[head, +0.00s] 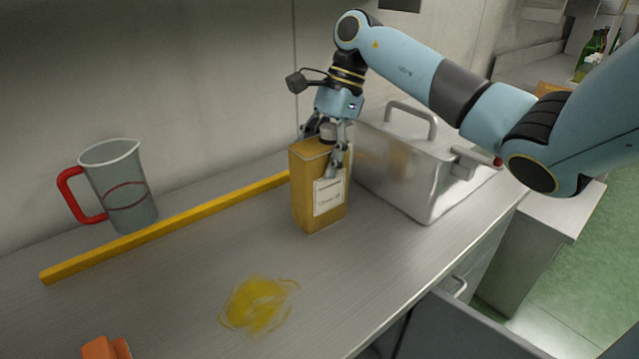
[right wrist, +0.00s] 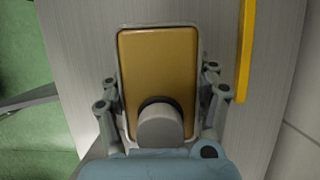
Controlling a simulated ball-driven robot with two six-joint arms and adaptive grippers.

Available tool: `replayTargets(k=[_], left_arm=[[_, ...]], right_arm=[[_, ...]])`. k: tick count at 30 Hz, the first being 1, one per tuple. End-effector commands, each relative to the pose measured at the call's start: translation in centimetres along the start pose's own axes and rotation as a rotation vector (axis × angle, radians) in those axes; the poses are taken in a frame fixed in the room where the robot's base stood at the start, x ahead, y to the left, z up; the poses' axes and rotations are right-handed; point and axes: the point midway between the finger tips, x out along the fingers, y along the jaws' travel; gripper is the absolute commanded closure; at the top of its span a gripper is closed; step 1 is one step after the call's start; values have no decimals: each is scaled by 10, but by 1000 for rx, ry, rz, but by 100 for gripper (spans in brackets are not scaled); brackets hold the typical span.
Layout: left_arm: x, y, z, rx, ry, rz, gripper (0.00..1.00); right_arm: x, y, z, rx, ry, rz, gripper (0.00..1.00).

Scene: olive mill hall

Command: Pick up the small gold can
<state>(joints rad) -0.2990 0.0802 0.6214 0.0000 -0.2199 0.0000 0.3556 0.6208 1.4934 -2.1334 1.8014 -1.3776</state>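The small gold can (head: 305,190) is a rectangular tin with a pale label and a grey cap, standing upright on the steel counter. In the right wrist view its gold top (right wrist: 158,72) fills the middle, with the cap towards the bottom. My right gripper (head: 325,158) comes down over the can from above, its fingers on two opposite sides. The right wrist view also shows the gripper (right wrist: 158,90), a finger close along each side. I cannot tell whether the fingers press on the can. My left gripper is not in view.
A steel box with a lid and handles (head: 410,175) stands close right of the can. A yellow bar (head: 165,227) lies behind it to the left, near a jug with a red handle (head: 120,185). A yellow spill (head: 257,303) and an orange object (head: 106,348) are in front.

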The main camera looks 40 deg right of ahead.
Motion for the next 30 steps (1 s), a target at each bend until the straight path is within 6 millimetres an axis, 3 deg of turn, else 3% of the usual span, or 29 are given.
replayTargets(k=[1,10,20,30], left_arm=[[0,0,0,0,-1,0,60],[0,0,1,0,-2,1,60],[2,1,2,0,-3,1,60],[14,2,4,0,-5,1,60]], right_arm=[[0,0,0,0,0,0,59],[0,0,0,0,0,0,98],[-9,-2,4,-4,-1,-5,98],[-65,-2,27,-4,0,-7,98]])
